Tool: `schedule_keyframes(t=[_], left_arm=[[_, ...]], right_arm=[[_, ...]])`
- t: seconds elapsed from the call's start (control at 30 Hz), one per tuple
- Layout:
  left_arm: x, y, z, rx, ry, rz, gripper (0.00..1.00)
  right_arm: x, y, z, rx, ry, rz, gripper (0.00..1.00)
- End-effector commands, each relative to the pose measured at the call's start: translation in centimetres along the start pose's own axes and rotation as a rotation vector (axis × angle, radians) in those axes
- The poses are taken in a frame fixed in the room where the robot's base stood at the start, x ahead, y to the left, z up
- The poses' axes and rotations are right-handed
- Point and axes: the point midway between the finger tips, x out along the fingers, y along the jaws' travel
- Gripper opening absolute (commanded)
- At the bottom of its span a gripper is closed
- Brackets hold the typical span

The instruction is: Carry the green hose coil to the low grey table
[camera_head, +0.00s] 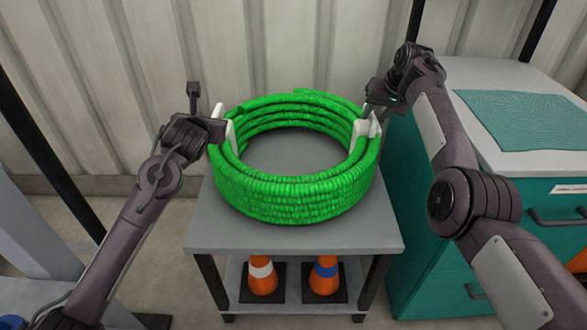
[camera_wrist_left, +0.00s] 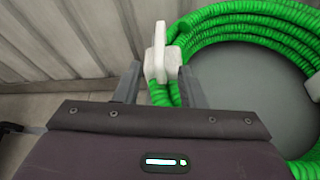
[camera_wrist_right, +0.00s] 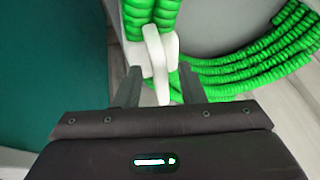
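The green hose coil (camera_head: 295,190) lies flat on a small grey table (camera_head: 290,236) in the head view. It has a white handle (camera_head: 229,131) on its left side and another white handle (camera_head: 362,133) on its right. My left gripper (camera_head: 212,128) is at the left handle; in the left wrist view its fingers (camera_wrist_left: 160,85) are apart, with the handle (camera_wrist_left: 160,58) just ahead of and between them. My right gripper (camera_head: 376,108) is at the right handle; in the right wrist view its fingers (camera_wrist_right: 160,86) are apart on both sides of the handle (camera_wrist_right: 158,55).
A teal cabinet (camera_head: 420,250) with a grey top and a teal mat (camera_head: 530,118) stands close at the right. Two orange cones, one with a white band (camera_head: 262,272) and one with a blue band (camera_head: 325,274), stand on the table's lower shelf. A corrugated wall (camera_head: 150,60) is behind.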

Motion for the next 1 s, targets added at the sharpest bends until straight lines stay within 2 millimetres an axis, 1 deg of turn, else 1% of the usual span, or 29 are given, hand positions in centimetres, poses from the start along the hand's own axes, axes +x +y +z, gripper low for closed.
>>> schedule_keyframes(t=[0.1, 0.3, 0.4, 0.57, 1.0], left_arm=[[0.0, 0.0, 0.0, 0.0, 0.0, 0.0, 0.36], [0.0, 0.0, 0.0, 0.0, -0.001, 0.0, 0.36], [0.0, 0.0, 0.0, 0.0, -0.001, 0.0, 0.36], [0.0, 0.0, 0.0, 0.0, -0.001, 0.0, 0.36], [0.0, 0.0, 0.0, 0.0, -0.001, 0.0, 0.36]], right_arm=[[-1.6, -0.1, 0.0, 0.0, 0.003, 0.0, 0.36], [-4.2, 0.0, 0.0, 0.0, 0.001, 0.0, 0.36], [-4.9, 0.0, 0.1, 0.0, 0.0, 0.0, 0.36], [-5.2, 0.0, 0.1, 0.0, -0.002, 0.0, 0.36], [-5.2, 0.0, 0.1, 0.0, -0.001, 0.0, 0.36]])
